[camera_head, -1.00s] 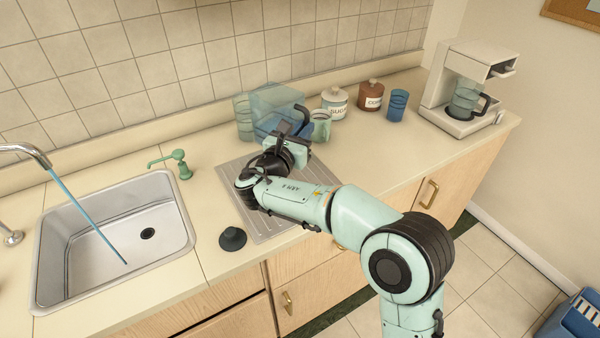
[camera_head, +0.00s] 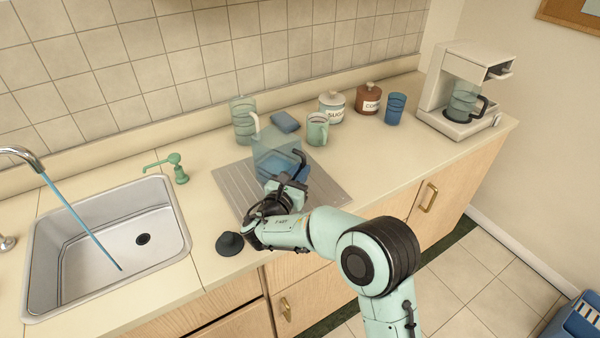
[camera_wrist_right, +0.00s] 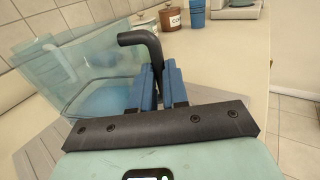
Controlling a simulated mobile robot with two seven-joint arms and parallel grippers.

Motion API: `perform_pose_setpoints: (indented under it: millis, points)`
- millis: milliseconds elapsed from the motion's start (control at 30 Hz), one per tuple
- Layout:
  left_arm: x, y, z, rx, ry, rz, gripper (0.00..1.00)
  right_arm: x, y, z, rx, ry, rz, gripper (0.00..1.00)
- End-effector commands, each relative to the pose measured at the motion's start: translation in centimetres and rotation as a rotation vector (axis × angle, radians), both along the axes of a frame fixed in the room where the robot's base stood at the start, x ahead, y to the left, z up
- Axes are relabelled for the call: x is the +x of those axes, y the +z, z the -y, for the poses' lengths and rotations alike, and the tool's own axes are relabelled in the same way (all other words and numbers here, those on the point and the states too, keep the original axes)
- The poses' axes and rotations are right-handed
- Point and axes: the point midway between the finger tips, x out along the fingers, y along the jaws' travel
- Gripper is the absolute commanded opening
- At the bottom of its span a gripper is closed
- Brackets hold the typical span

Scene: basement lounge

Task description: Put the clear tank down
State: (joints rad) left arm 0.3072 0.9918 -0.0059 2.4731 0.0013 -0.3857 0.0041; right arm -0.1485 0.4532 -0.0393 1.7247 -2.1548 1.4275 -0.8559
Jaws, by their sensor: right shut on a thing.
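The clear tank (camera_head: 272,158) is a see-through box with blue water low inside and a black handle (camera_head: 300,160). In the head view it is over the grey ribbed drain mat (camera_head: 238,190); I cannot tell whether its base touches the mat. My right gripper (camera_head: 290,182) is shut on the tank's handle from the front. In the right wrist view the blue finger pads (camera_wrist_right: 160,88) close around the black handle, and the tank (camera_wrist_right: 85,75) is to their left, looking tilted in that view. My left gripper is not in view.
A clear pitcher (camera_head: 243,120), a blue sponge (camera_head: 286,122), a green mug (camera_head: 317,129), a sugar jar (camera_head: 331,107), a coffee jar (camera_head: 368,98) and a blue cup (camera_head: 395,108) stand behind. A black plug (camera_head: 230,243) lies left of my arm. The sink (camera_head: 105,245) is further left, with water running.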

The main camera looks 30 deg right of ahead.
Motion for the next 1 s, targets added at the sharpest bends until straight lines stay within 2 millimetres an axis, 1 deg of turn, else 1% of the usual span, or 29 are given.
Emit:
perform_pose_setpoints:
  millis: [67,233,267,300,333,567,700,867,1000]
  points:
    - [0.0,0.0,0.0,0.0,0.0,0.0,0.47,0.0,0.3,0.0,-0.001,0.0,0.006,0.0]
    - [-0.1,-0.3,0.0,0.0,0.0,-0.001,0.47,0.0,-0.2,0.0,-0.001,0.0,0.006,0.0]
    - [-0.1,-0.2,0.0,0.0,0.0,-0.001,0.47,0.0,-0.3,0.0,0.0,0.0,0.0,0.24]
    - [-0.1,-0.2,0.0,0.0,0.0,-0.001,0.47,0.0,-0.3,0.0,0.0,0.0,0.0,0.37]
    - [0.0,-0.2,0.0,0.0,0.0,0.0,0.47,0.0,-0.3,0.0,0.0,0.0,0.0,0.4]
    - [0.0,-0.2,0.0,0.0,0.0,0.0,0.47,0.0,-0.3,0.0,0.0,0.0,0.0,0.4]
    - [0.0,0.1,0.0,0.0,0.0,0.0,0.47,-0.1,0.2,-0.2,0.001,0.002,-0.001,0.4]
    - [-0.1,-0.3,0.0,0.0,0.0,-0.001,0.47,-1.4,0.0,-2.5,0.001,0.007,-0.001,0.4]
    - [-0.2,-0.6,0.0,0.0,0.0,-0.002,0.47,-3.0,0.0,-5.2,0.001,0.007,0.0,0.4]
